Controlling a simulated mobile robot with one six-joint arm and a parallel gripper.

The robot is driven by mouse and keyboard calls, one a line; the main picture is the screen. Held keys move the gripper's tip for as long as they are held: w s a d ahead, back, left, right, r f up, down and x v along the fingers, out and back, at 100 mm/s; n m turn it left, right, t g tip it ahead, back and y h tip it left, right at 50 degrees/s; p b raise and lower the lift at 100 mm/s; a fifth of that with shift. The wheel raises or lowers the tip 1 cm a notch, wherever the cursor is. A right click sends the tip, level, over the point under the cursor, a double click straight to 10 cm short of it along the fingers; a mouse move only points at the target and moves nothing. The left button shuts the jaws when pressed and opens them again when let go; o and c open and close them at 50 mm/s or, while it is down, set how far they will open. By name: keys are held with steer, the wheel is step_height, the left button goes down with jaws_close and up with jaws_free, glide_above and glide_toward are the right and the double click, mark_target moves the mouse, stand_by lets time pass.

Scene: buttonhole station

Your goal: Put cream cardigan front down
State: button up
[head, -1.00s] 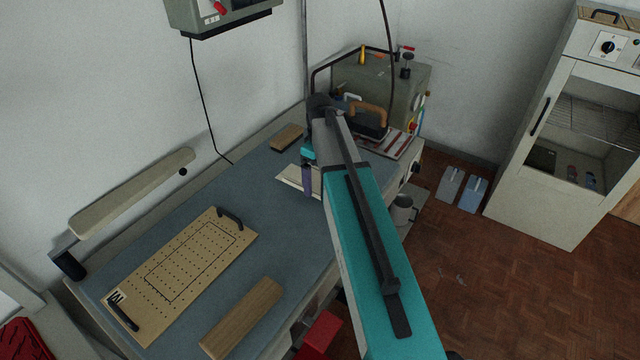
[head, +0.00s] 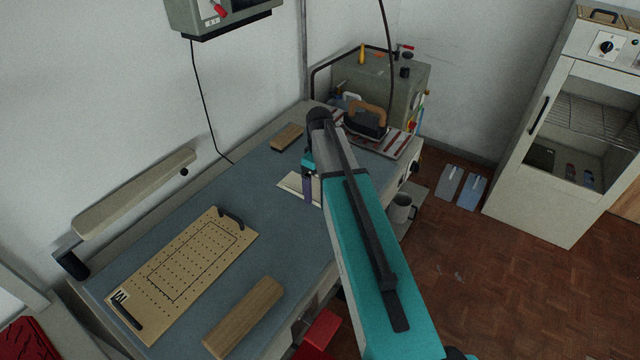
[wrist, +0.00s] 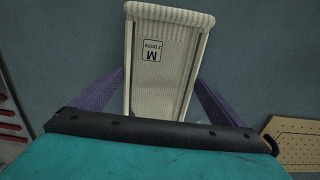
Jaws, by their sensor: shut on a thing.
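The cream cardigan front (wrist: 166,62) is a pale, flat piece with a ribbed far end and a label reading "M 2 DOTS". It fills the middle of the wrist view, and its near end is hidden behind my wrist. The purple fingers of my gripper (wrist: 160,98) are shut on its two long sides. In the head view my gripper (head: 307,189) is over the far part of the blue-grey table, with part of the cream cardigan front (head: 290,183) showing left of it; my arm covers the rest. Whether the piece touches the table I cannot tell.
On the table (head: 230,280) lie a perforated board (head: 190,265) with black handles, a wooden block (head: 243,318) and a brown block (head: 287,137). An iron (head: 366,118) stands before a grey-green machine (head: 405,85) at the back. Bare table lies left of my gripper.

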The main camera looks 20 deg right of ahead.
mark_target(320, 190)
steer(key=shift+f, duration=0.15)
steer(key=o, duration=0.7)
steer(key=shift+o, duration=0.2)
step_height(320, 190, up, 12)
steer(key=b, duration=0.4)
steer(key=shift+r, duration=0.2)
steer(key=shift+f, duration=0.1)
stand_by(0.6)
